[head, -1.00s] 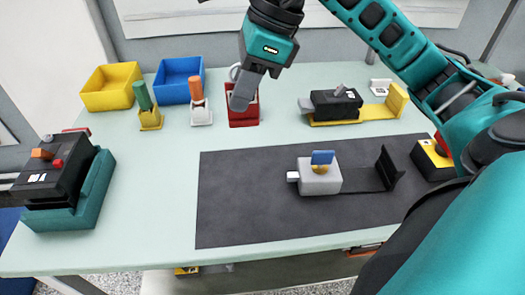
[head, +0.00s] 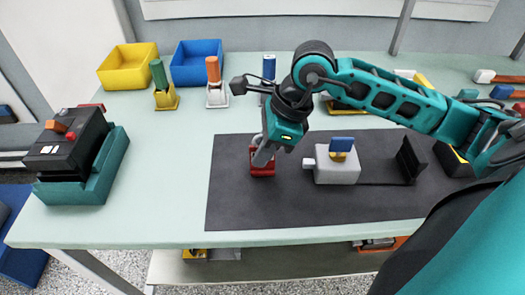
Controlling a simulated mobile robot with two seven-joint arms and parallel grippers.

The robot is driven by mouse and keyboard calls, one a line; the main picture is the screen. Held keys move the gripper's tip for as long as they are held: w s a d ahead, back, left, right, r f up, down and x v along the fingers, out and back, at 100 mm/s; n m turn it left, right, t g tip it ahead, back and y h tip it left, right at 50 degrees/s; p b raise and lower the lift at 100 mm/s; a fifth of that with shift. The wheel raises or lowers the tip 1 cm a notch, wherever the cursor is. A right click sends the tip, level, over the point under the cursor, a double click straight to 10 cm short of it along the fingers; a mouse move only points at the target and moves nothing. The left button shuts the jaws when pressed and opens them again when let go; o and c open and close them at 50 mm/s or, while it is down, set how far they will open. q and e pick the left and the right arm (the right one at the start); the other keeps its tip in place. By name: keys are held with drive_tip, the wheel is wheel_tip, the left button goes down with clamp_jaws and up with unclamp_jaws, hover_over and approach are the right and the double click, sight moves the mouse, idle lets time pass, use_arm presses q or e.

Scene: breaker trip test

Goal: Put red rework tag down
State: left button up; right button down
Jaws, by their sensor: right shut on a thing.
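The red rework tag (head: 262,170) is at the left part of the dark mat (head: 235,205), just left of the grey block. My right gripper (head: 264,156) points down and is shut on the tag, its fingers covering part of it. The tag is at or very near the mat surface; I cannot tell whether it touches. My left gripper is not in view.
A grey block with a blue-topped knob (head: 336,170) stands on the mat close to the tag's right, with a black bracket (head: 410,160) beyond. Handled stamps (head: 213,85), yellow (head: 128,70) and blue bins (head: 196,65) stand behind. A black device (head: 70,150) is left.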

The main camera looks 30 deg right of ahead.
drive_tip(key=shift+f, duration=0.1)
drive_tip(key=shift+f, duration=0.2)
drive_tip(key=c, duration=1.2)
unclamp_jaws()
drive_tip(key=shift+r, duration=0.1)
drive_tip(key=shift+r, duration=0.25)
drive_tip(key=v, duration=1.1)
drive_tip(key=shift+d+r, duration=0.15)
drive_tip(key=shift+r, duration=0.2)
drive_tip(key=shift+s, duration=0.1)
drive_tip(key=shift+s, duration=0.1)
